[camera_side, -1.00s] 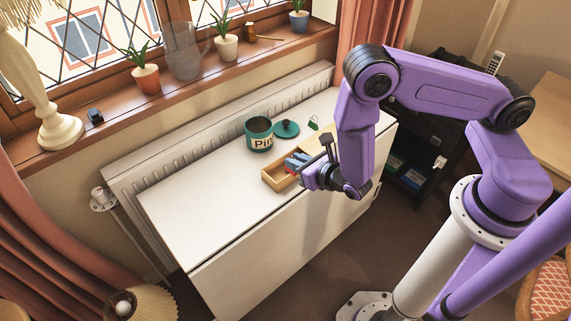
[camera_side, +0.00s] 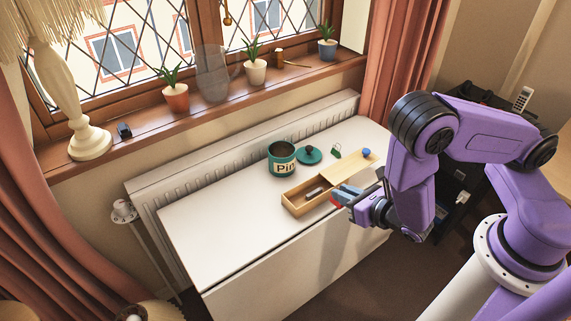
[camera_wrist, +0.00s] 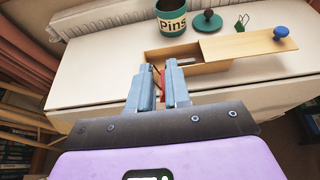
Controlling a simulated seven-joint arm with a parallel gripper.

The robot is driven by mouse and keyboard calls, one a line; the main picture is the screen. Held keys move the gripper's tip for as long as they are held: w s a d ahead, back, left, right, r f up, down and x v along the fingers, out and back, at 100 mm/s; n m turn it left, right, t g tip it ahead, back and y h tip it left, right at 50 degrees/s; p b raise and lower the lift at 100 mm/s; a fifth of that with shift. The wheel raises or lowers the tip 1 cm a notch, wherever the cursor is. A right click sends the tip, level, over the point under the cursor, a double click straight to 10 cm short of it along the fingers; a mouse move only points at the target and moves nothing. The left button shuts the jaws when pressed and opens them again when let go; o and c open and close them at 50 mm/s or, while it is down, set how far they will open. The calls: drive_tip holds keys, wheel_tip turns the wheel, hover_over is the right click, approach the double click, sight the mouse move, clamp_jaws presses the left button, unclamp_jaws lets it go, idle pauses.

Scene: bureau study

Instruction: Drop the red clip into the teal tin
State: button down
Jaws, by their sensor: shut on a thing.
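The teal tin (camera_side: 282,161), labelled with "Pin" lettering, stands open on the white tabletop; it also shows in the wrist view (camera_wrist: 171,27). My gripper (camera_side: 342,199) is at the front of the wooden box, to the right of and nearer than the tin. Its blue-grey fingers (camera_wrist: 160,70) are closed on the red clip (camera_wrist: 162,86), a small red piece between them. Red also shows at the fingertips in the side view. Most of the clip is hidden by the fingers.
A teal lid (camera_side: 309,156) and a green clip (camera_side: 336,153) lie behind. The left tabletop is clear.

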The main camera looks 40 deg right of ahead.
idle(0.5)
drive_tip(key=shift+w+a, duration=0.15)
drive_tip(key=shift+w, duration=0.4)
drive_tip(key=w+d+r+m+g+h, duration=0.25)
drive_tip(key=w+m+h, duration=0.25)
drive_tip(key=w, duration=0.9)
drive_tip(key=w+d+r+m+g+h, duration=0.2)
drive_tip(key=w+r+m+h, duration=0.15)
drive_tip(key=w, duration=1.05)
wheel_tip(320, 180, down, 6)
drive_tip(key=h, duration=0.1)
drive_tip(key=shift+w+a, duration=0.15)
drive_tip(key=shift+a, duration=0.05)
drive_tip(key=shift+m+t, duration=0.25)
drive_tip(key=c, duration=1)
unclamp_jaws()
